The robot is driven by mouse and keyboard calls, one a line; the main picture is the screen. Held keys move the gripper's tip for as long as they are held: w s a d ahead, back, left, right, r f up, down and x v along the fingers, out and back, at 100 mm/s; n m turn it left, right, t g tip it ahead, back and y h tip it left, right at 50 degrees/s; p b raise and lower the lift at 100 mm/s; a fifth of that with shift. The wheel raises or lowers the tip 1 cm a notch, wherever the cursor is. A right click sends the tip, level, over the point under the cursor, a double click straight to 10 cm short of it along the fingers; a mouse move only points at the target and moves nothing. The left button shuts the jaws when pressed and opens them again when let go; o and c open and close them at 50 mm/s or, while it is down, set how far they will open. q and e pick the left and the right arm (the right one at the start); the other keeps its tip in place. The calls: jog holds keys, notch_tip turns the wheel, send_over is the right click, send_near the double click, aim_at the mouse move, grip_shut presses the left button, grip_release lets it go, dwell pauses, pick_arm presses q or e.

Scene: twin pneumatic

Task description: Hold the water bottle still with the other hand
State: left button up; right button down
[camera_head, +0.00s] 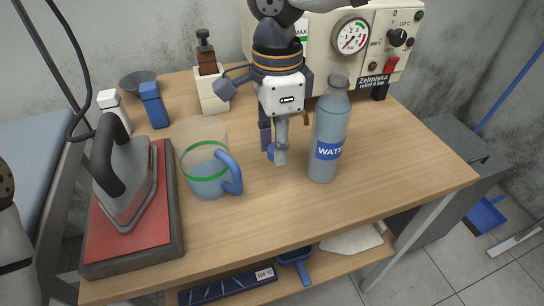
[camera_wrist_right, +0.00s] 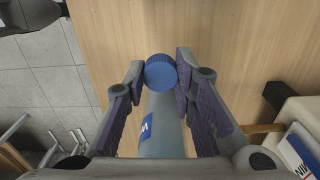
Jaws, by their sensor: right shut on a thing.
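The water bottle (camera_head: 328,140) stands upright on the table, right of centre, with a blue label; its neck is bare, without a cap. My right gripper (camera_head: 274,150) is to the left of the bottle, pointing down, and is shut on a blue cap (camera_head: 271,153). In the right wrist view the cap (camera_wrist_right: 160,72) sits between the fingertips, and the bottle (camera_wrist_right: 160,135) shows behind it, apart from the fingers as far as I can tell. My left gripper is out of view; part of my left arm shows at the left edge.
A clear jug (camera_head: 203,160) with a blue handle stands left of the gripper. An iron (camera_head: 124,185) rests on a red pad (camera_head: 105,245) at the left. A machine with a gauge (camera_head: 352,36) stands at the back. The table's front right is clear.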

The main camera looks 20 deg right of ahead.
aim_at(273, 170)
jog(key=w+f, duration=0.1)
jog(key=f, duration=0.1)
jog(key=w+f, duration=0.1)
jog(key=w, duration=0.1)
jog(key=shift+d+f, duration=0.2)
jog(key=shift+f, duration=0.2)
jog(key=shift+w+f+b, duration=0.15)
jog(key=shift+f+b, duration=0.05)
jog(key=shift+f, duration=0.7)
jog(key=shift+w+f+b, duration=0.15)
jog(key=shift+f, duration=0.75)
jog(key=shift+f, duration=0.15)
jog(key=c, duration=1.3)
grip_release()
jog(key=shift+c, duration=0.2)
notch_tip(273, 170, up, 12)
jog(key=shift+r, duration=0.2)
